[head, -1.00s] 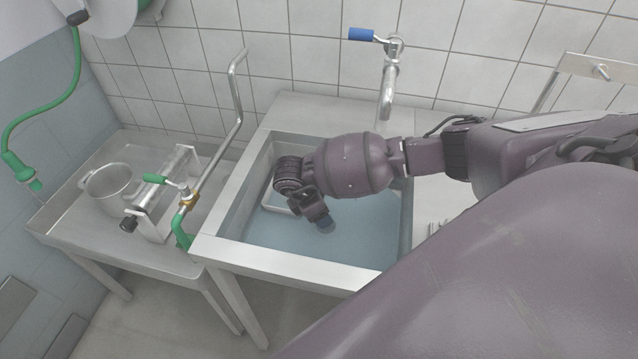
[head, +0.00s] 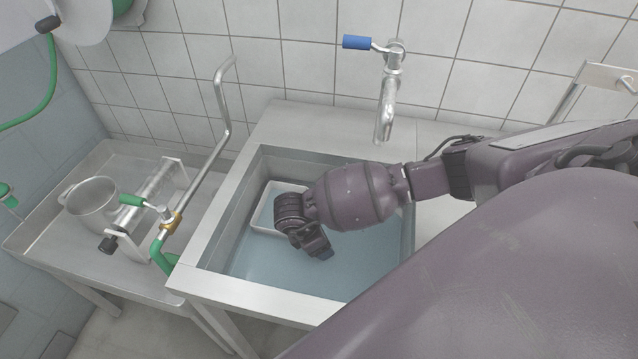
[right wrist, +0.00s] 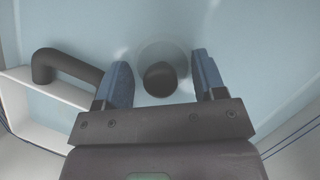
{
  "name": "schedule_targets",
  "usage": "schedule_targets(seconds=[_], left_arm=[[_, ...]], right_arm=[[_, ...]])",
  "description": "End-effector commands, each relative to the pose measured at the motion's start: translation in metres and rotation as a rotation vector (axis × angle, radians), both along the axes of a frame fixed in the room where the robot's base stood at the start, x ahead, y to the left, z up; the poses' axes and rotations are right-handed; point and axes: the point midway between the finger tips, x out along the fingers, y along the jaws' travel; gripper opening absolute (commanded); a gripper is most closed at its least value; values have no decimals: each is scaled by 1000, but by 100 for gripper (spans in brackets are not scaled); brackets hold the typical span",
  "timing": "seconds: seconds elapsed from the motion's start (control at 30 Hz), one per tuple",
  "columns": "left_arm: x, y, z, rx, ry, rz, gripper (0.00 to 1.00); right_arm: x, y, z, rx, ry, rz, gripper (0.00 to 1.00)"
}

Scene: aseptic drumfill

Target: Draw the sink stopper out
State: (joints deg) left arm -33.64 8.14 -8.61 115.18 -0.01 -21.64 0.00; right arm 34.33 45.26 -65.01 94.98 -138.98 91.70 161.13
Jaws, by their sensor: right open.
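The sink basin (head: 232,222) holds pale blue water. My right gripper (head: 325,254) reaches down into the basin in the head view, near the water. In the right wrist view, my right gripper (right wrist: 161,84) is open, with its blue fingers apart. A dark round piece with a pale translucent ring around it, apparently the sink stopper (right wrist: 160,79), appears between the fingers. I see no clear contact, and its depth below the fingertips is hard to judge. The stopper cannot be made out in the head view, where my arm covers part of the basin. My left gripper is not in view.
A white tray (head: 260,206) is in the basin's back left, beside my right gripper. A dark bent tube (right wrist: 65,64) shows over a white edge in the wrist view. The tap (head: 387,105) stands behind the basin. A pot (head: 91,203) sits on the left table.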

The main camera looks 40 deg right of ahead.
Motion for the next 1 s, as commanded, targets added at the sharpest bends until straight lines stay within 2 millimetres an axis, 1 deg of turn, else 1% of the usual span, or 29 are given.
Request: schedule_targets(seconds=[0.17, 0.43, 0.47, 0.63, 0.67, 0.7, 0.87, 0.9, 1.0], left_arm=[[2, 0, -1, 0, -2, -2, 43], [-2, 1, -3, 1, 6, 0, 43], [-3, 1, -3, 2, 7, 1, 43], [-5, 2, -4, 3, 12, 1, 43], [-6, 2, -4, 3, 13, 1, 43], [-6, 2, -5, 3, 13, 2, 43], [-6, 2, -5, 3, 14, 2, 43], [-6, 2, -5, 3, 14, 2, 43], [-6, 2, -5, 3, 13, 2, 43]], right_arm=[[-4, 2, -3, 0, 1, 0, 64], [-4, 3, -4, 0, 1, 0, 64], [-4, 3, -3, 0, 0, 0, 62], [-4, 3, -4, 0, 1, 0, 36], [-4, 3, -4, 0, 1, 0, 35], [-4, 3, -4, 0, 1, 0, 56], [-4, 3, -3, 0, 1, 0, 31], [-4, 3, -3, 0, 0, 0, 29], [-4, 3, -3, 0, 0, 0, 29]])
